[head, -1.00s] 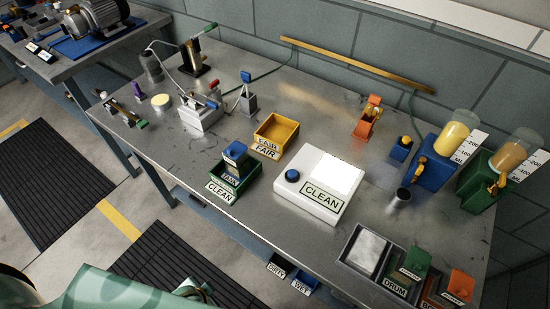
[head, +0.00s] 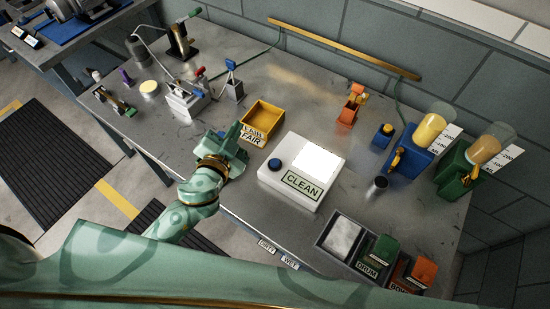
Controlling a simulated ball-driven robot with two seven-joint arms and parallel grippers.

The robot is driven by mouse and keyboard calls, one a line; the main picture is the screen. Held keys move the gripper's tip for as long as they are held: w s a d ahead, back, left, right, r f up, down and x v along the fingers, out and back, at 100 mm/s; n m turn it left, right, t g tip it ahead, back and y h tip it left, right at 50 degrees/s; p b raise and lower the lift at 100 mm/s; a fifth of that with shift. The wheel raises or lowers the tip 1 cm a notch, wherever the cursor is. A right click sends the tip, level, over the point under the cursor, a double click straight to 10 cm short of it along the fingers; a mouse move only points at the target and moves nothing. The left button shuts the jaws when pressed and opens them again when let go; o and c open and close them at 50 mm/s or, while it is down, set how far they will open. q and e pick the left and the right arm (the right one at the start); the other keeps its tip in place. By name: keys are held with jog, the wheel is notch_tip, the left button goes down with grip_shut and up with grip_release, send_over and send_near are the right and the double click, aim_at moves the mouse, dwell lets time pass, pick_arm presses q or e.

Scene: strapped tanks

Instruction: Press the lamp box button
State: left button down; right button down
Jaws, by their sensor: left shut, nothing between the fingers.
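The lamp box (head: 309,165) is a white box with a bright lit panel on top and a CLEAN label on its front. Its round blue button (head: 274,165) sits at the left side of the top. My left gripper (head: 237,136) is over the table just left of the box, by the yellow tray, and it is shut and empty. It is apart from the button in the picture; its height above the table is hard to tell. My arm and gripper hide the green tray with the blue block. My right gripper does not show.
A yellow FAIR tray (head: 263,117) stands behind my gripper. A small dark cup (head: 377,187) and blue and green dispensers (head: 415,149) are to the right. Bins, including a green DRUM bin (head: 380,257), line the front right edge. Table right of the lamp box is partly clear.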

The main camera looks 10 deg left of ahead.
pick_arm(q)
jog(key=d+r+m+g+h+p, duration=0.1)
jog(key=d+r+m+g+h, duration=0.1)
jog(key=d+r+m+h, duration=0.35)
jog(key=d+r+m+g+h+p, duration=0.1)
jog(key=d+r+m+g+h, duration=0.1)
jog(key=d+m+h, duration=0.35)
notch_tip(320, 180, down, 8)
jog(key=a+n+g+y, duration=0.1)
jog(key=a+g+y, duration=0.1)
jog(key=g+y, duration=0.3)
jog(key=shift+w+a+g+y+p, duration=0.2)
jog(key=shift+w+g+y+p, duration=0.15)
jog(key=shift+g+p, duration=0.15)
jog(key=shift+f, duration=0.2)
jog(key=b, duration=0.8)
send_over(271, 164)
notch_tip(271, 164, down, 7)
jog(key=shift+f, duration=0.1)
jog(key=shift+w+f, duration=0.1)
jog(key=shift+f, duration=0.55)
